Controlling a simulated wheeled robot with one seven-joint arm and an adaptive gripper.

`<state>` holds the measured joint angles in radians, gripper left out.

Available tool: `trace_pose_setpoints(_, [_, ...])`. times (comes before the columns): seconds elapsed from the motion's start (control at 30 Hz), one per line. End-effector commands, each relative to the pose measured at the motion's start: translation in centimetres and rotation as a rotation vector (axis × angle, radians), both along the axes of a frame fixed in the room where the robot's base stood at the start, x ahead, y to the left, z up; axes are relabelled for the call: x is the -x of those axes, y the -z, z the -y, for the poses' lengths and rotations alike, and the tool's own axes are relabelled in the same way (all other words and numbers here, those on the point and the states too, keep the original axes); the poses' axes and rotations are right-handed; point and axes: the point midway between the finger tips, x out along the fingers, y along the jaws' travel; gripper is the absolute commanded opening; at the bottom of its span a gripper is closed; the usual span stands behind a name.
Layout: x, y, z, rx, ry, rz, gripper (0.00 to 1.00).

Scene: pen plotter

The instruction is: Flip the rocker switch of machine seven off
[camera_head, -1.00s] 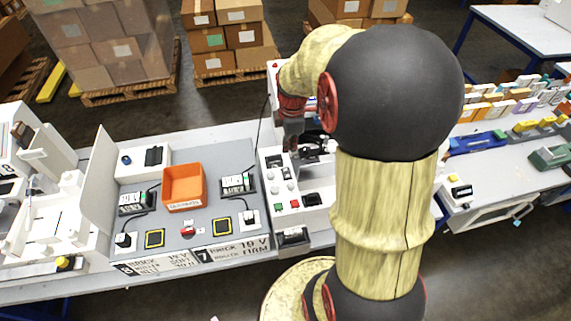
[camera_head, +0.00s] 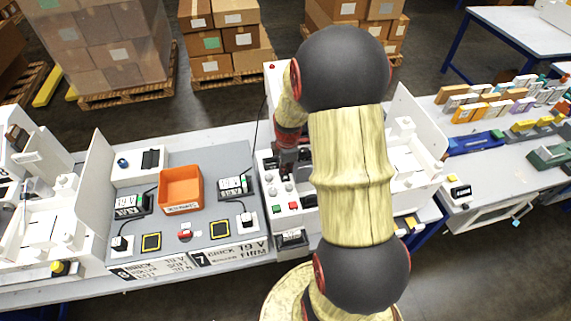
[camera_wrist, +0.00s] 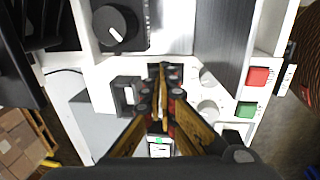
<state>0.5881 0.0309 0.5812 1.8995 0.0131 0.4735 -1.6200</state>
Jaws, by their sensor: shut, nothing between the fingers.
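The machine-seven sign (camera_head: 230,254) is on the front edge of the grey board in the head view. Right of it is a white control panel (camera_head: 281,222), which also shows in the wrist view (camera_wrist: 224,100). In the wrist view, my gripper (camera_wrist: 161,92) is shut and empty over this panel. A black rocker-like switch (camera_wrist: 126,96) with a pale face is just left of the fingertips. Another dark fitting (camera_wrist: 158,70) lies at the fingertips, partly hidden by them; I cannot tell whether they touch it. The switch's position is unclear. The arm hides my fingers in the head view.
A red button (camera_wrist: 258,76), a green button (camera_wrist: 245,109) and pale round knobs (camera_wrist: 208,76) are right of my fingers. A black dial (camera_wrist: 115,24) is at the upper left. An orange bin (camera_head: 181,188) stands on the grey board (camera_head: 215,160). A white machine (camera_head: 412,165) stands right of my arm.

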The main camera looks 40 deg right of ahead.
Motion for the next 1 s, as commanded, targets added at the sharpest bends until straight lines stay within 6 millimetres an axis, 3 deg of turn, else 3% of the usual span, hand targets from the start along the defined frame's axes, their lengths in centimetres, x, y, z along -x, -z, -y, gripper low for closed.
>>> trace_pose_setpoints(1.0, [-0.19,0.87,0.12,-0.055,0.0,-0.09,0.0])
